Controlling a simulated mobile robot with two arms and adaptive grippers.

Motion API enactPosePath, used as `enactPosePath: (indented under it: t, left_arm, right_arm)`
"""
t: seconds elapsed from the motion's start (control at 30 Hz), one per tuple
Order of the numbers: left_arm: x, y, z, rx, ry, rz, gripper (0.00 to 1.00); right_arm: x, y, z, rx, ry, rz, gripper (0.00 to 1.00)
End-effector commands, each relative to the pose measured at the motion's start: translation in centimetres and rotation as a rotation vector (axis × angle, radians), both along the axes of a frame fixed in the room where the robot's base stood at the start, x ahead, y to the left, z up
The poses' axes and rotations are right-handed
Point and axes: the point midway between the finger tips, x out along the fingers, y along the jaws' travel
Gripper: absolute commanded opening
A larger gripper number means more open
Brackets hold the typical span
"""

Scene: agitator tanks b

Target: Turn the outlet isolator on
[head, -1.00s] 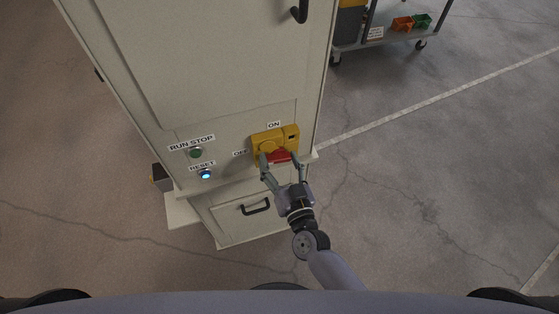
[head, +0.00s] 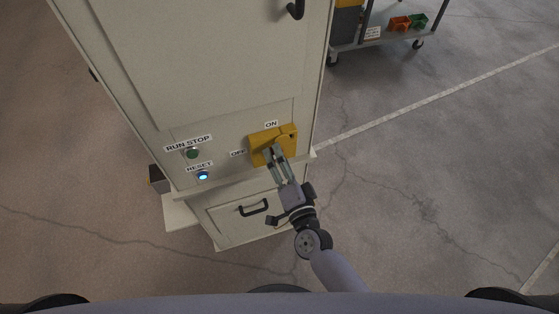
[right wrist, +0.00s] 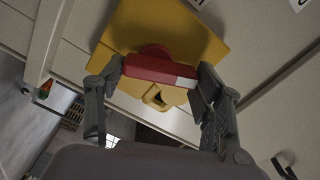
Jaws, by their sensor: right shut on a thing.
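The outlet isolator is a yellow switch box (head: 284,134) on the pale cabinet front, with an ON label (head: 271,124) above it and an OFF label (head: 238,153) to its left. Its red handle (right wrist: 150,69), with a white patch near one end, shows in the right wrist view, across the yellow plate (right wrist: 165,25). My right gripper (head: 272,154) is at the isolator's front, its fingers shut on the red handle, one at each side. In the head view the fingers hide the handle, so its exact angle there cannot be told. My left gripper is out of view.
A green button (head: 193,154) labelled RUN STOP and a lit blue RESET button (head: 202,176) are left of the isolator. A black drawer handle (head: 253,208) is below. A cart (head: 380,36) with coloured bins stands at the back right. The floor to the right is clear.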

Motion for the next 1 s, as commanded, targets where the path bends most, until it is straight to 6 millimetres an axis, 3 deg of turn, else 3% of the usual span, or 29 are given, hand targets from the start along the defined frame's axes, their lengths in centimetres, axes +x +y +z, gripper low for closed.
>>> enactPosePath:
  t: [0.5,1.0]
  left_arm:
    - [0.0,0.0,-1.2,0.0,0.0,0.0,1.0]
    - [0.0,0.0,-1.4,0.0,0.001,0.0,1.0]
  right_arm:
    - [0.1,-0.3,-0.2,0.338,0.111,0.0,0.34]
    - [0.1,-0.4,-0.2,0.411,0.136,-0.001,0.34]
